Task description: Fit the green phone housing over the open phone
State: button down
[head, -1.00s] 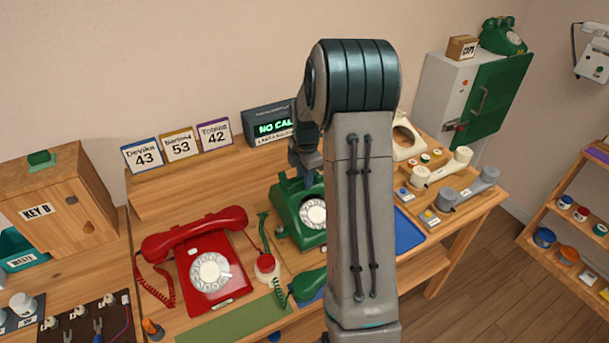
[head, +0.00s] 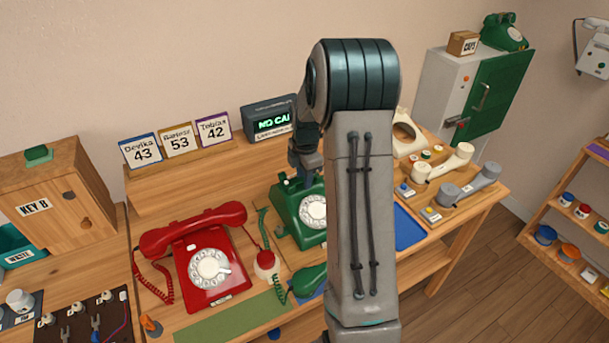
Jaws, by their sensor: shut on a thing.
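The green phone housing (head: 287,222), with a white dial (head: 314,211), sits at the middle of the workbench, upright at the place of the open phone. My arm hides its right part. My gripper (head: 306,172) is above the top of the housing, pointing down and shut on it. The open phone's inner parts do not show; I cannot tell whether the housing is fully seated. A green handset (head: 309,279) lies in front, with a coiled green cord (head: 266,228) along the left side.
A red phone (head: 207,262) stands close on the left, with a red-and-white round part (head: 266,262) between. A green mat (head: 230,319) lies at the front. Name cards and a display stand behind.

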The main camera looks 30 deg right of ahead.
jog(key=c, duration=1)
grip_release()
notch_tip(320, 180, up, 14)
jog(key=shift+s+b, duration=0.35)
jog(key=shift+f, duration=0.15)
